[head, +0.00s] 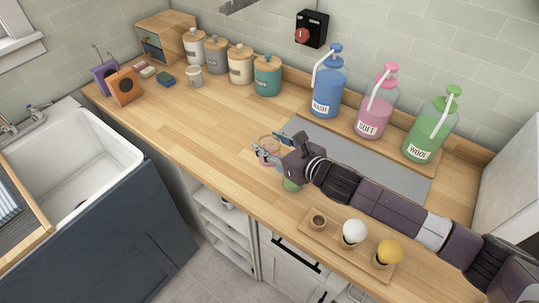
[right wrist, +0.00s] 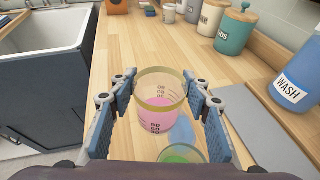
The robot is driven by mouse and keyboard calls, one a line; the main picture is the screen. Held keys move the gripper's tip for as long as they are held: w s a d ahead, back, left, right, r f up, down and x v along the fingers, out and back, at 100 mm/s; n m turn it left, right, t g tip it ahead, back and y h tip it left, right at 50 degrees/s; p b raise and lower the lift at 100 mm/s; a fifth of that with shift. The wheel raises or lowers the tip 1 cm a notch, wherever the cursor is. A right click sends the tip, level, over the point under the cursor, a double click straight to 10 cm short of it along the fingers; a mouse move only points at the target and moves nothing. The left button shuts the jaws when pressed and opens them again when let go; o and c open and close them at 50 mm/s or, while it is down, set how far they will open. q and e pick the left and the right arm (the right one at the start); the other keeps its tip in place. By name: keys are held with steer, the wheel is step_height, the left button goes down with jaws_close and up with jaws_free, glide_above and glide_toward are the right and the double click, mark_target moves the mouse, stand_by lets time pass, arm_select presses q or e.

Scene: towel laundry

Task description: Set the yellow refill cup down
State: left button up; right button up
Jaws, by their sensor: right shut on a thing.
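The yellow refill cup (right wrist: 160,105) is clear, with a yellow rim band, dark measuring marks and pink liquid inside. It is upright between the two blue pads of my right gripper (right wrist: 160,103), which is shut on it. In the head view, the cup (head: 267,156) and the right gripper (head: 269,145) are over the wooden counter, left of the grey mat. I cannot tell whether the cup's base touches the counter. My left gripper is not in view.
A green-filled cup (right wrist: 180,155) is close beside the held cup; a blue patch shows between them. A grey mat (head: 400,178) lies before blue, pink and green pump bottles. A wooden tray (head: 333,242) holds balls at the front edge.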

step_height(320, 180, down, 6)
steer(key=shift+r+p, duration=0.1)
steer(key=shift+p, duration=0.2)
steer(key=shift+f, duration=0.2)
steer(key=shift+f, duration=0.15)
steer(key=o, duration=1)
steer(key=shift+c, duration=0.2)
